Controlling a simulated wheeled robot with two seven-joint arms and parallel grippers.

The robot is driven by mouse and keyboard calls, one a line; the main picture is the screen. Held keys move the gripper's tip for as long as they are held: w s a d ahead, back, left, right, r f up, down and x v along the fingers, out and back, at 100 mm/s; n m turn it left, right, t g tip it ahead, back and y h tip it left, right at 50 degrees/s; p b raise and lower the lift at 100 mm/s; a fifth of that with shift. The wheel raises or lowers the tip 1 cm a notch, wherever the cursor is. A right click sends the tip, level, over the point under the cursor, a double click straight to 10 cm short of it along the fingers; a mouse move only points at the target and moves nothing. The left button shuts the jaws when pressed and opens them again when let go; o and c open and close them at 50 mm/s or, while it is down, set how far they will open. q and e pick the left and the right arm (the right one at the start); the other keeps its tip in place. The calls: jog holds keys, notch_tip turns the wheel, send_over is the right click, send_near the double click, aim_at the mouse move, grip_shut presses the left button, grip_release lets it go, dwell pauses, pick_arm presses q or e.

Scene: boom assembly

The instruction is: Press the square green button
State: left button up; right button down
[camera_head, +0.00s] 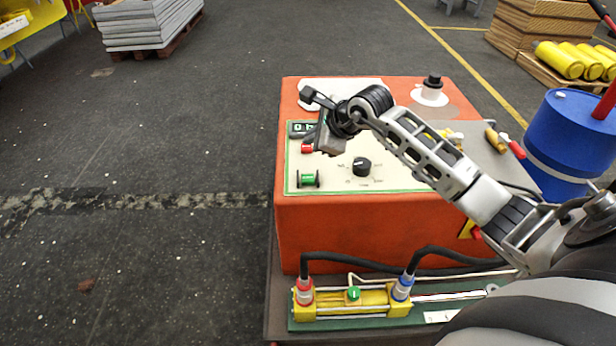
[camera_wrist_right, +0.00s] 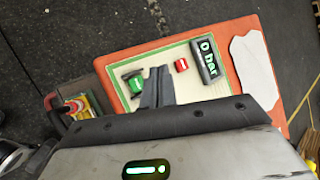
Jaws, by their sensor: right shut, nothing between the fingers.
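The square green button (camera_head: 307,179) sits between black side guards at the lower left of a pale panel (camera_head: 400,180) on an orange box. It also shows in the right wrist view (camera_wrist_right: 135,84), just left of the fingers. My right gripper (camera_head: 322,148) is over the panel, shut and empty. In the right wrist view its fingers (camera_wrist_right: 158,84) lie between the green button and a small red button (camera_wrist_right: 181,65). They look apart from the green button; their height above the panel is hard to tell. My left gripper is not in view.
A black dial (camera_head: 361,166) and a "0 bar" display (camera_wrist_right: 207,58) are on the panel. A yellow cylinder with a round green button (camera_head: 353,293) and black hoses lies in front of the orange box (camera_head: 350,225). A blue barrel (camera_head: 568,140) stands at right. Floor at left is clear.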

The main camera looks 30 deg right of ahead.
aim_at(312, 180)
notch_tip(312, 180, down, 8)
jog(key=b, duration=0.5)
jog(key=shift+f+b, duration=0.2)
jog(key=shift+b, duration=0.2)
jog(key=shift+f, duration=0.25)
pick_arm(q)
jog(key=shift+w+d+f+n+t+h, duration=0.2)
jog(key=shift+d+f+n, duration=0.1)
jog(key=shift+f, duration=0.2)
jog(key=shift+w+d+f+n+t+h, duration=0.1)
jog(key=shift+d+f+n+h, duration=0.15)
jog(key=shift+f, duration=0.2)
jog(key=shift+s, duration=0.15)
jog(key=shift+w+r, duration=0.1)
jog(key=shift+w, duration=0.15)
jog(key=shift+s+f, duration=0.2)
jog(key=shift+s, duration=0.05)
